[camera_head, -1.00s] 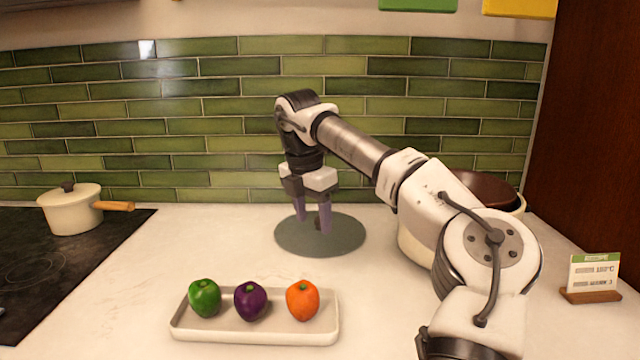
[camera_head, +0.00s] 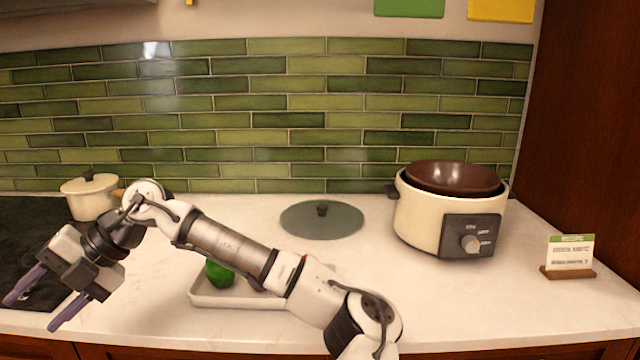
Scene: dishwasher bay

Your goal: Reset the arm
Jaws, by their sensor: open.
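My gripper (camera_head: 38,312) is at the lower left, over the front edge of the counter beside the dark stovetop. Its two purple fingers are spread apart with nothing between them, pointing down and to the left. My arm stretches from the lower middle of the picture across to the left. It passes in front of the white tray (camera_head: 215,300) and hides much of it.
A green pepper (camera_head: 219,274) shows in the tray. A grey lid (camera_head: 322,219) lies flat on the counter. A cream cooker (camera_head: 425,215) with a brown inner pot (camera_head: 452,178) stands right, near a small sign (camera_head: 570,252). A cream saucepan (camera_head: 88,200) sits back left, partly behind my arm.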

